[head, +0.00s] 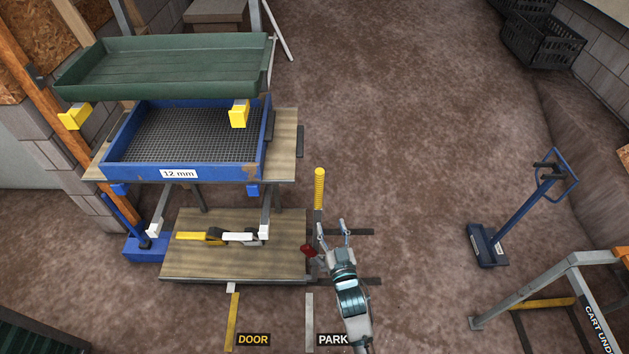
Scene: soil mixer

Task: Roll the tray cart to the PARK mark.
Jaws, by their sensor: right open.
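A cart-like assembly stands at the left: a green tray (170,70) above a blue sieve box (185,160) marked 12 mm, and a low wooden deck (215,267) below. I cannot tell for certain which parts make up the tray cart. The PARK label (333,340) is on the floor beside a grey strip (309,322), in front of the deck's right end. My right gripper (334,225) is open and empty, just right of the deck. An upright yellow grip (319,187) stands beyond its fingers, and a red knob (308,251) is to its left. My left gripper is not in view.
A yellow strip with a DOOR label (254,340) lies left of PARK. A blue platform scale (487,245) and a grey frame (545,290) with partly cut-off CART lettering stand at the right. Black crates (540,40) are at the back right. The middle floor is clear.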

